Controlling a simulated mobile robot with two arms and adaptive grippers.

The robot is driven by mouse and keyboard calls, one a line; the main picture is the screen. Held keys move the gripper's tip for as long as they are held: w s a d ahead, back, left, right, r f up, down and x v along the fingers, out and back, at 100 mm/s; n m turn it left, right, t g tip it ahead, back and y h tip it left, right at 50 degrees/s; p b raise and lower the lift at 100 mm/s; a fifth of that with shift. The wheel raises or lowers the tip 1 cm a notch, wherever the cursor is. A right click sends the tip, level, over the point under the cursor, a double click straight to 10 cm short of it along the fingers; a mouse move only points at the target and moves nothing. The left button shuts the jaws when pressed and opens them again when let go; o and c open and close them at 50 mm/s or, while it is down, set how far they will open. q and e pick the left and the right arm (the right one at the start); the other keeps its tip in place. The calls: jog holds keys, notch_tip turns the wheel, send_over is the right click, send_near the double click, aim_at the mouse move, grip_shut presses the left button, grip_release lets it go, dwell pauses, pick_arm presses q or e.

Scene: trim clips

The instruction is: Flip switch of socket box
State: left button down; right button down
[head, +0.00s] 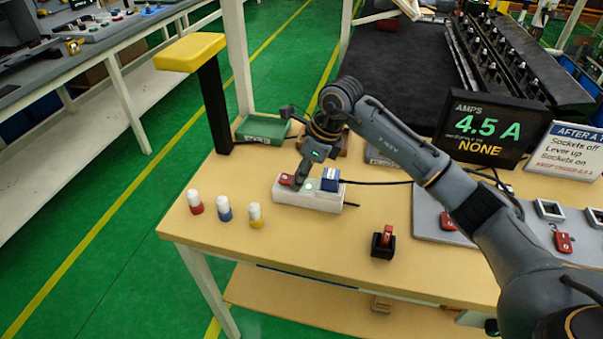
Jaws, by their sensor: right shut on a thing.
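The white socket box (309,200) lies on the wooden table, left of the middle. A red switch (287,180) is at its left end, and a blue plug (330,180) stands on its right part. My right gripper (298,181) points down at the left end of the box and is shut at the red switch. Its fingers partly hide the switch, so I cannot tell which way it is set. My left gripper is not in view.
Three white-topped pegs, red (195,202), blue (225,209) and yellow (256,216), stand at the table's left. A black block with a red lever (383,242) is at the front. A display (482,130) reads 4.5 A and NONE. A yellow-topped post (190,52) rises at the back left.

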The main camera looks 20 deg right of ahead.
jog(key=shift+w+a+r+g+h+p, duration=0.25)
jog(key=shift+r+g+h+p, duration=0.25)
jog(key=shift+h, duration=0.3)
jog(key=shift+w+a+g+h, duration=0.1)
jog(key=shift+a+g+h, duration=0.15)
jog(key=shift+g+h, duration=0.7)
jog(key=shift+f, duration=0.1)
jog(key=c, duration=1)
grip_release()
jog(key=shift+t, duration=0.25)
notch_tip(320, 180, up, 12)
jog(key=shift+w+a, duration=0.15)
jog(key=shift+a, duration=0.05)
